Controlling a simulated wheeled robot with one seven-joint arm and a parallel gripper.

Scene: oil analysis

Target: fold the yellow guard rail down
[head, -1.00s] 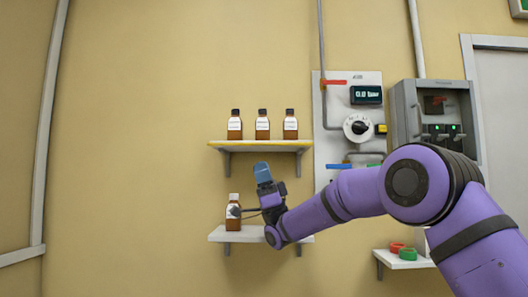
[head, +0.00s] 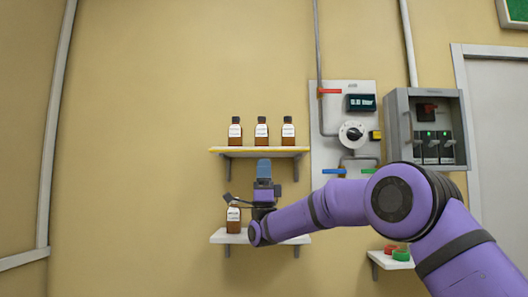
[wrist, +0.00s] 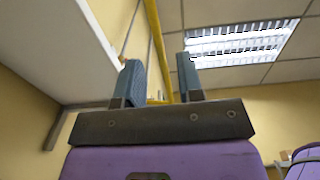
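The yellow guard rail (head: 232,149) runs along the front edge of the upper shelf (head: 258,154) in the head view. In the wrist view the yellow rail (wrist: 155,45) is a thin bar running from the top edge down to the gap between my fingers. My gripper (head: 263,163) points upward, in front of and just below the upper shelf's edge. In the wrist view my gripper (wrist: 160,80) is open, its two fingers apart. The rail shows in the gap between them. I cannot tell whether a finger touches it.
Several brown bottles (head: 261,132) stand on and below the rail's level: a row on the upper shelf, and one bottle (head: 233,219) on the lower shelf (head: 220,236) beside my wrist. A valve panel (head: 345,100) and grey switch box (head: 398,110) are to the right.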

